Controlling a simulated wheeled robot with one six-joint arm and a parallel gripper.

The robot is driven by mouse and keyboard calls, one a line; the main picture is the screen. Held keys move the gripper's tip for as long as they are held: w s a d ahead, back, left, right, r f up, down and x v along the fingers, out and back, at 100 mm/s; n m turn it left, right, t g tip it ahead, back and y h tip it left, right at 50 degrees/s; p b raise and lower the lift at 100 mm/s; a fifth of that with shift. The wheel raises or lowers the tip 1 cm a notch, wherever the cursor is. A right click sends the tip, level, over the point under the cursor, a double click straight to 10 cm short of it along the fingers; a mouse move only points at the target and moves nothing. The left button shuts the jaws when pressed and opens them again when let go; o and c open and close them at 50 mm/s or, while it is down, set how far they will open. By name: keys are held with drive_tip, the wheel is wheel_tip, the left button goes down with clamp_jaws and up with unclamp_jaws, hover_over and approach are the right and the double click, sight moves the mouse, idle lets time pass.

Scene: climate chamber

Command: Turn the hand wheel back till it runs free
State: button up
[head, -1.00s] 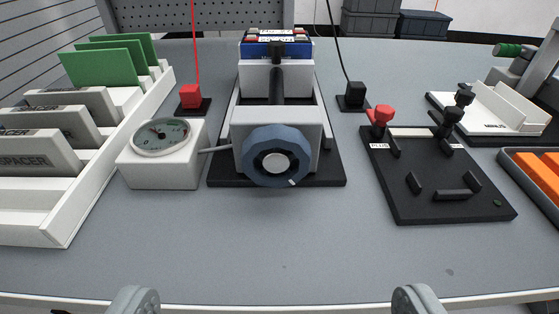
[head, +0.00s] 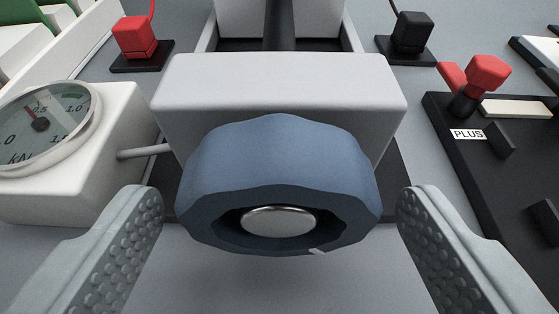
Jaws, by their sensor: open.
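The blue hand wheel (head: 280,155) with a silver hub (head: 279,221) fills the middle of the view, in front of a white block (head: 280,82). A small white mark sits at its lower right rim. Gaps show between both fingers and the wheel. The round gauge (head: 40,120), on a white box joined to the block by a thin rod, has its red needle near 0.5. The far part of the press is cut off.
A red connector block (head: 135,38) stands at the back left and a black one (head: 411,34) at the back right. A black board (head: 470,180) with a red-knobbed clamp, labelled PLUS, lies close on the right. White rack edges show at the upper left.

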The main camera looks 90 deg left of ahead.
drive_tip(key=shift+a+f, duration=0.2)
drive_tip(key=shift+a, duration=0.25)
drive_tip(key=c, duration=1)
drive_tip(key=n+t, duration=0.2)
drive_tip(key=n, duration=0.1)
drive_tip(key=shift+s, duration=0.1)
drive_tip(key=shift+n+t, duration=1.2)
drive_tip(key=shift+n, duration=0.3)
drive_tip(key=shift+y, duration=0.3)
